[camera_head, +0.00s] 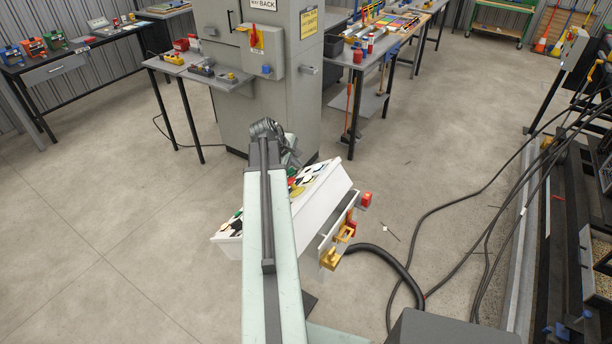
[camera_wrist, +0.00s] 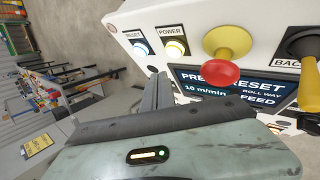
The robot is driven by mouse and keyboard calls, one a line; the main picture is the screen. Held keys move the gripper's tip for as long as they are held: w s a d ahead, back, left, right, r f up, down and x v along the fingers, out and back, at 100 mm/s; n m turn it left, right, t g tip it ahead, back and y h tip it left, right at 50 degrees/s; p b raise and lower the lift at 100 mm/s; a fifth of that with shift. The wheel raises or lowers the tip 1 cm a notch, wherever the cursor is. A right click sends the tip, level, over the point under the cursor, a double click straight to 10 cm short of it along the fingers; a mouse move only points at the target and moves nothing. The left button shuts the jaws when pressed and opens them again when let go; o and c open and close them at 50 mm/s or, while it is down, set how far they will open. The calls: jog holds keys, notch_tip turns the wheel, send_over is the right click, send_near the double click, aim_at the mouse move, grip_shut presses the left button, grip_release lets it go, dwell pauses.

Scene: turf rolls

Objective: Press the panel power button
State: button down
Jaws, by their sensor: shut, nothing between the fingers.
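The control panel (camera_head: 325,200) is a white sloped box below and partly behind my arm in the head view. In the wrist view its face (camera_wrist: 210,18) fills the upper right. The power button (camera_wrist: 177,48) is pale with a yellowish ring, under a POWER label. The reset button (camera_wrist: 141,47), with a bluish ring, is to its left. My gripper (camera_wrist: 159,78) is shut and empty, its dark fingers pointing at the panel just below these two buttons in the picture. A gap to the power button seems visible, but I cannot tell its depth.
A grey cabinet (camera_head: 268,85) stands behind the panel. A black hose (camera_head: 395,262) leaves the panel's right side. Floor at left is clear.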

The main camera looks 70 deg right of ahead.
jog(key=shift+w+d+r+p, duration=0.2)
jog(key=shift+w+r+p, duration=0.65)
jog(key=shift+r, duration=0.25)
